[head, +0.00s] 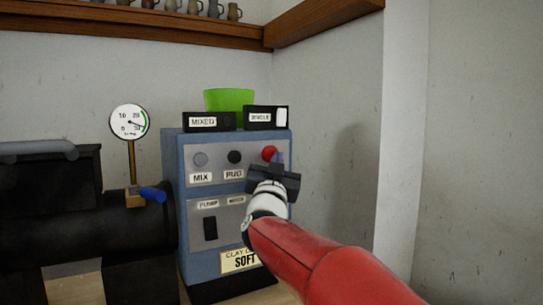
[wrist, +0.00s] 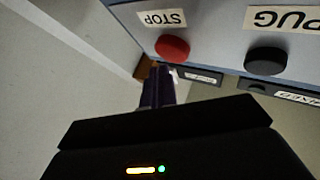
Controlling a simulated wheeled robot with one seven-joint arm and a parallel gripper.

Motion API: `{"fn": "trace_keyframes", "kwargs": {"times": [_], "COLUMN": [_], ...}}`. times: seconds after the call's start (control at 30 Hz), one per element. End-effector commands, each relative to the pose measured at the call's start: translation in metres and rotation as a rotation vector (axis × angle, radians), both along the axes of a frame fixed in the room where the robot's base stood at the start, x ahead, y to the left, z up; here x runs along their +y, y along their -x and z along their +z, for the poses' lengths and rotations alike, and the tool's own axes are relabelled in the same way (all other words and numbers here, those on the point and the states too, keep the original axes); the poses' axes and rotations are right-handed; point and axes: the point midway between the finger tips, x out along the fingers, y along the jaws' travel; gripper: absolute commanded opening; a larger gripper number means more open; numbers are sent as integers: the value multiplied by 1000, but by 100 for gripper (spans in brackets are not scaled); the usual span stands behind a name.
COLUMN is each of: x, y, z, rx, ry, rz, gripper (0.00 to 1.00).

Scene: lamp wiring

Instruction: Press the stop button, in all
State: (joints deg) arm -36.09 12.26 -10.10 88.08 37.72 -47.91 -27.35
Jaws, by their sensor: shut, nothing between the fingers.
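The red stop button (head: 269,153) is at the right end of the button row on the blue control box (head: 225,180). In the wrist view the red button (wrist: 172,47) shows beside its STOP label (wrist: 162,18), upside down. My gripper (head: 278,158) is in front of the box's right side, just below and right of the red button in the head view. Its fingers (wrist: 158,88) are shut and empty, and point toward the button. A gap seems to show between fingertips and button, but the depth is hard to judge.
A black PUG button (head: 235,157) and a grey MIX button (head: 201,159) sit left of the red one. MIXED and a second sign (head: 266,117) stand on top beside a green container (head: 229,100). A black machine with a gauge (head: 130,122) is at left.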

Motion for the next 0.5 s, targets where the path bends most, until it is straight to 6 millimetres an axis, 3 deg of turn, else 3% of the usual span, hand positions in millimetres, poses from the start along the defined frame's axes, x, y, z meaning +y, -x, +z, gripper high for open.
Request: {"fn": "trace_keyframes", "kwargs": {"times": [0.5], "x": [4], "y": [-6], "z": [0], "rx": [0], "ry": [0], "rz": [0], "gripper": [0]}}
